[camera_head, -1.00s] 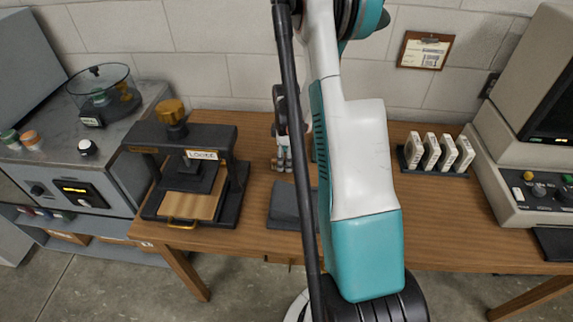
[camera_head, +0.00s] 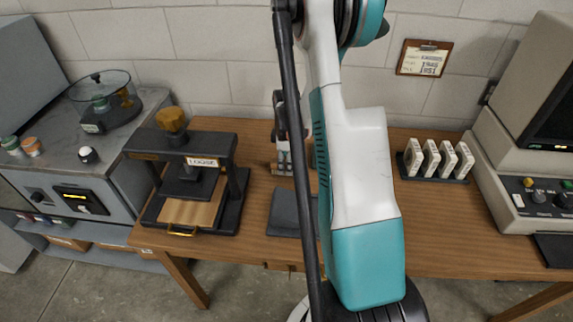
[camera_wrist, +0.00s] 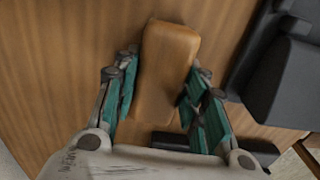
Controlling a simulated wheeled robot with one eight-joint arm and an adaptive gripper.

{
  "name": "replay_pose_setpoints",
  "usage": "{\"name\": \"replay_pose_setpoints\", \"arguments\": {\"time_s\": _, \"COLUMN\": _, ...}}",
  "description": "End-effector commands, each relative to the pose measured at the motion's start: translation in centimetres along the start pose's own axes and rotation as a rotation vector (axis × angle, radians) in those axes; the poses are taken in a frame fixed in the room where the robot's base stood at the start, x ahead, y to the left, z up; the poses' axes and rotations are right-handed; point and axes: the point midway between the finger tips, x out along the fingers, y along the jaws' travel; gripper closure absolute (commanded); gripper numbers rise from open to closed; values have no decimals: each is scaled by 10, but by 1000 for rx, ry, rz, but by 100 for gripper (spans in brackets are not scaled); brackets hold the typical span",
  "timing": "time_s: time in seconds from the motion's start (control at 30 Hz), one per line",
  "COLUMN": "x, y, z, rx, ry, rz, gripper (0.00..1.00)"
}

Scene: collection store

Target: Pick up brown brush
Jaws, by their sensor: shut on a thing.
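The brown brush (camera_wrist: 165,70) is a tan-brown, rounded block in the wrist view, lying lengthwise between my fingers. My gripper (camera_wrist: 164,98) is shut on it, with a teal-padded finger on each side. A dark bar (camera_wrist: 178,141) shows beneath the near end of the brush; I cannot tell whether it belongs to it. Any bristles are hidden. In the head view my arm covers the brush, and I cannot tell how far it is above the wooden table (camera_head: 440,225).
A black press (camera_head: 231,205) with a brass knob stands left on the table. A dark grey pad (camera_head: 285,213) lies beside my arm. A rack of white slabs (camera_head: 437,160) and a beige machine (camera_head: 515,150) are at right. Dark equipment (camera_wrist: 290,80) is close right in the wrist view.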

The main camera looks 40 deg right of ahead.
Motion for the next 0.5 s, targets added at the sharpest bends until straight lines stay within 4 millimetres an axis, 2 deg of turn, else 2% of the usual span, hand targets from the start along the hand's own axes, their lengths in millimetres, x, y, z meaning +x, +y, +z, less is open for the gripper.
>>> {"name": "replay_pose_setpoints", "arguments": {"time_s": 0.17, "x": -30, "y": 0, "z": 0, "rx": 0, "ry": 0, "rz": 0, "gripper": 86}}
{"name": "replay_pose_setpoints", "arguments": {"time_s": 0.5, "x": -123, "y": -1, "z": 0, "rx": 0, "ry": 0, "rz": 0, "gripper": 86}}
